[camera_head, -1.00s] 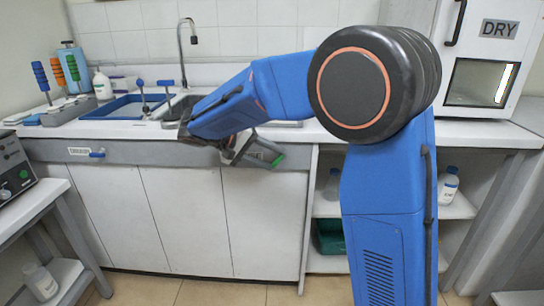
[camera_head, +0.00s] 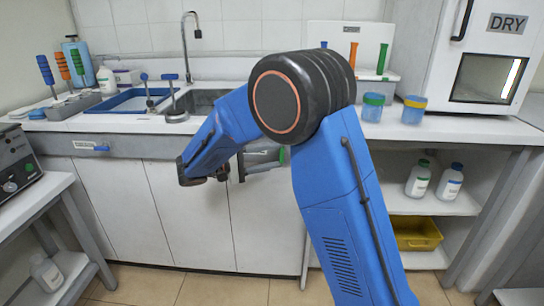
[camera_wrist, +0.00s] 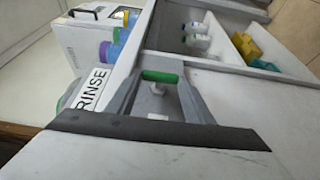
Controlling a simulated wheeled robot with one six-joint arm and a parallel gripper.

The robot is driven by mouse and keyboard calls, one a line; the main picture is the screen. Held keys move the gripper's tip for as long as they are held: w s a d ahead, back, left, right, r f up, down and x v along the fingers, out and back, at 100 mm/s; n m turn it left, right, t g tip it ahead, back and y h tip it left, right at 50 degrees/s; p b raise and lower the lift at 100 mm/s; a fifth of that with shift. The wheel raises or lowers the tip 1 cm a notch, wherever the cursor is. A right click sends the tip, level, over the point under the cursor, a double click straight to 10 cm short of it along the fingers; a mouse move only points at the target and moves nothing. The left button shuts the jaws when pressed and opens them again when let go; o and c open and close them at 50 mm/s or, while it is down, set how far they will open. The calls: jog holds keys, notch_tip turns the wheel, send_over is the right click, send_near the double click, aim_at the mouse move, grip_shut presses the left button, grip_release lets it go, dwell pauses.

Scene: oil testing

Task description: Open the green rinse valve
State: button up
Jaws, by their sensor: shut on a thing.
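The green rinse valve (camera_wrist: 160,76) shows in the wrist view as a green bar handle on a pale stem, beside a white RINSE label (camera_wrist: 94,89). My gripper (camera_wrist: 158,84) has its two grey fingers on either side of the valve and is shut on it. In the head view, the green handle's end (camera_head: 281,157) shows at the counter's front edge, just right of my gripper (camera_head: 263,158). The rest of the handle is hidden there by my gripper, so its exact turn is hard to tell.
A sink (camera_head: 205,99) and a blue tray (camera_head: 127,101) are set in the counter (camera_head: 470,129). Lidded jars (camera_head: 372,108) stand at the right, above shelves with bottles (camera_head: 418,179) and a yellow bin (camera_head: 416,232).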

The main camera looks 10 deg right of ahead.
jog(key=shift+f, duration=0.1)
dwell(0.3)
jog(key=o, duration=1)
jog(key=shift+o, duration=0.2)
